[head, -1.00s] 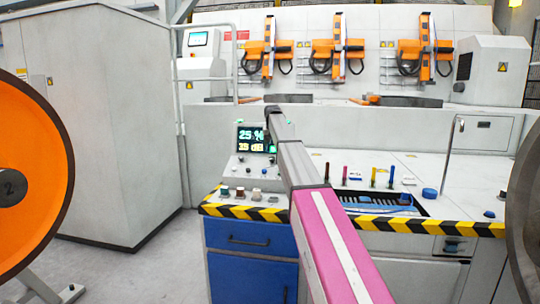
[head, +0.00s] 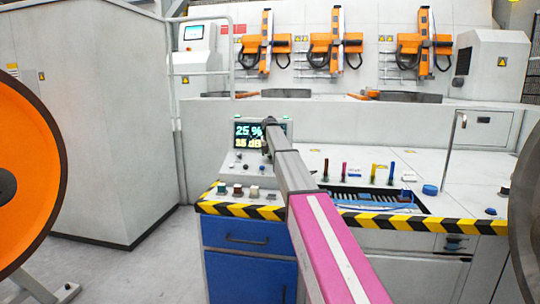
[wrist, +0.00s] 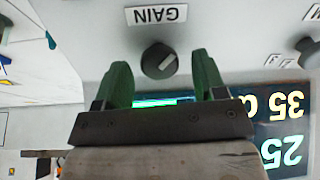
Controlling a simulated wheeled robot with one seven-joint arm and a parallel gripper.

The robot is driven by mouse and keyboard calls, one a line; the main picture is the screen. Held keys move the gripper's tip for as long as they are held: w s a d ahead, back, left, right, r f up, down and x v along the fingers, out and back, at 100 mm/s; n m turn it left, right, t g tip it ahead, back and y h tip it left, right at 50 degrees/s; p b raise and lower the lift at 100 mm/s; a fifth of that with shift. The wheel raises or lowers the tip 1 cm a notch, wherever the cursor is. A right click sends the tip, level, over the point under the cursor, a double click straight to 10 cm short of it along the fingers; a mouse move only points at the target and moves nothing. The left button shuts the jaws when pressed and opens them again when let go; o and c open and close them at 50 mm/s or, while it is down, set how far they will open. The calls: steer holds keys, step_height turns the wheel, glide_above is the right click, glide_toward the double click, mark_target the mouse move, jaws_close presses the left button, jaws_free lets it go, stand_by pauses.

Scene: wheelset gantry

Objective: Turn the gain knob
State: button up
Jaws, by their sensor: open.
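The gain knob (wrist: 159,61) is a round dark knob with a pale pointer mark, on a light panel in the wrist view. A label reading GAIN (wrist: 156,15), upside down there, sits beside it. My gripper (wrist: 164,75) is open, with one green finger on each side of the knob and gaps showing between. Whether the fingertips reach the knob's depth is hard to tell. In the head view the display (head: 248,135) reads 25 % and 35 dB. My arm hides the gain knob there.
Another dark knob (wrist: 308,52) is at the right edge of the wrist view.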

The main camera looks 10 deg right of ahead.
steer(key=shift+w+f, duration=0.1)
steer(key=shift+f, duration=0.2)
steer(key=c, duration=0.9)
